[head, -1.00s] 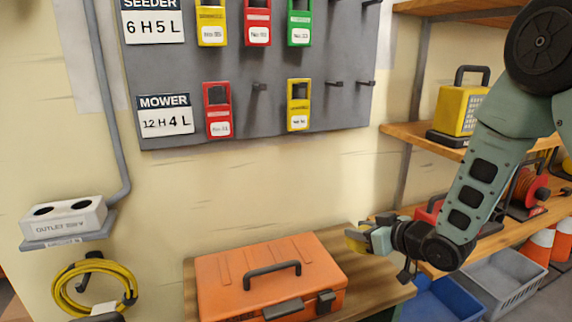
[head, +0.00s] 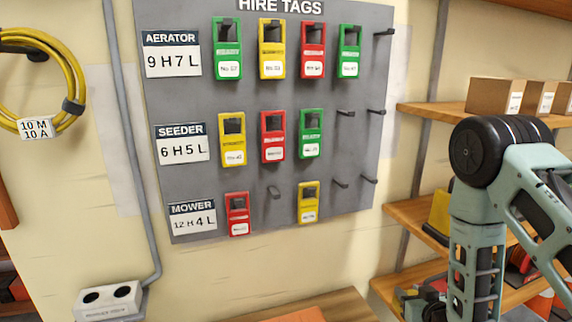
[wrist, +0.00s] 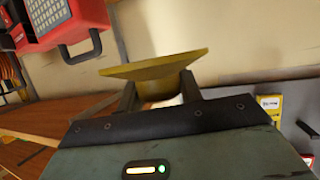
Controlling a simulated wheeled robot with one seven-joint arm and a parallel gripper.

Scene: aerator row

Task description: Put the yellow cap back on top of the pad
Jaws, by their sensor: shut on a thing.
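My gripper (wrist: 160,92) is shut on the yellow cap (wrist: 153,67), which looks like a wide shallow dish with a narrower part between the two fingers. The cap's broad side faces away from the gripper in the wrist view. In the head view my arm comes down at the right, and I cannot clearly make out the gripper or the cap there. I cannot pick out the pad in either view.
A grey hire-tag board (head: 360,120) with coloured tags hangs on the wall. Wooden shelves (head: 425,112) with cardboard boxes (head: 497,95) stand at the right. The wrist view shows a red device (wrist: 60,25) with a handle. The orange toolbox (head: 300,315) barely shows at the bottom edge.

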